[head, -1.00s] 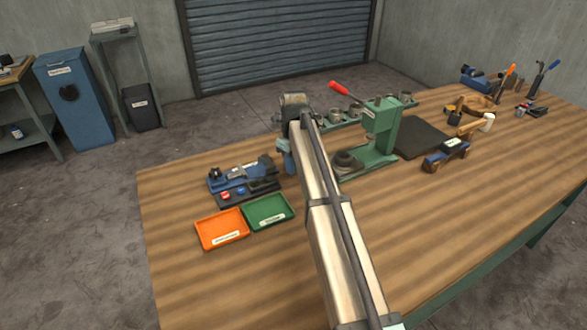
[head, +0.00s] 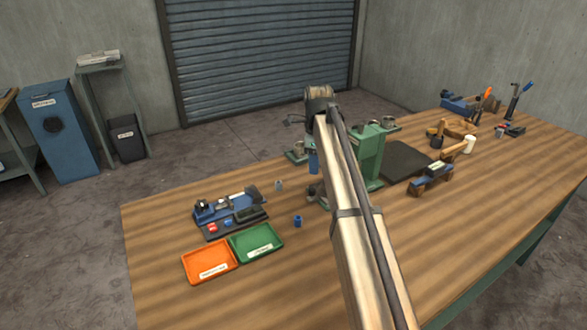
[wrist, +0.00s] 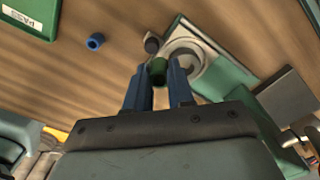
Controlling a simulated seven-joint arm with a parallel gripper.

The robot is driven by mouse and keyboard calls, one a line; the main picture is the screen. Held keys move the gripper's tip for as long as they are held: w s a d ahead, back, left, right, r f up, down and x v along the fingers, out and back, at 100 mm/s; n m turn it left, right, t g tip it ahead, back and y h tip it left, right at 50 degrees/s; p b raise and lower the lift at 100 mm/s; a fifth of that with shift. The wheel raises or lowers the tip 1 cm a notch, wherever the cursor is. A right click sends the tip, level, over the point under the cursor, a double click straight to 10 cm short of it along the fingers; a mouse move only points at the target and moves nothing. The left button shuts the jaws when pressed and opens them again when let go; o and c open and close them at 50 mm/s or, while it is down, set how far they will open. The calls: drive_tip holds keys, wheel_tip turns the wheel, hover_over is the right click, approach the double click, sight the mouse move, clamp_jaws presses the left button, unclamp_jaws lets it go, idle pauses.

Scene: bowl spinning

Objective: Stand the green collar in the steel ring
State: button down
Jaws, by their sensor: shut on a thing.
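In the wrist view, my gripper (wrist: 157,74) is shut on the green collar (wrist: 158,68), a short green cylinder between the blue fingertips. The steel ring (wrist: 184,47) is a pale round ring with a dark centre on the green press base. The collar shows just below and left of the ring in the picture. I cannot tell its height over the base. In the head view, my gripper's blue finger (head: 314,162) shows beside the green press; the collar is hidden, and my arm covers most of the ring area.
A blue collar (head: 298,221) and a grey piece (head: 278,185) stand on the table near the press (head: 369,158). The orange tray (head: 209,262), green tray (head: 257,244) and a blue fixture (head: 229,208) are to the left. A dark mat (head: 405,160) lies right of the press.

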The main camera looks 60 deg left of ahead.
drive_tip(key=shift+n, duration=0.7)
drive_tip(key=w, duration=0.2)
drive_tip(key=w+d, duration=0.1)
drive_tip(key=w, duration=0.1)
drive_tip(key=shift+r, duration=0.25)
drive_tip(key=shift+w+r, duration=0.1)
drive_tip(key=shift+w, duration=0.75)
drive_tip(key=shift+f, duration=2.8)
drive_tip(key=shift+f, duration=0.75)
drive_tip(key=c, duration=0.9)
unclamp_jaws()
drive_tip(key=shift+o, duration=0.5)
drive_tip(key=shift+o, duration=1.3)
